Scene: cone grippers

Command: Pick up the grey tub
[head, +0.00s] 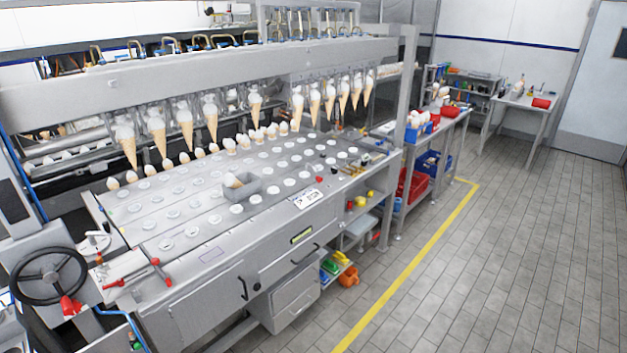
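The grey tub (254,191) is a small open box standing on the metal worktop (205,253) of the cone machine, right of the middle of its plate. A small pale cone-like item (233,181) shows at its left side; I cannot tell whether it lies in the tub or leans on it. White round discs surround the tub. Neither of my grippers shows in the head view, and nothing holds the tub.
Large ice-cream cones (185,122) hang in a row above the worktop's back part. A black handwheel (48,276) and red-handled levers (155,262) stand at the left. Shelves with red and blue bins (411,186) stand at the right. The tiled floor (500,260) is clear.

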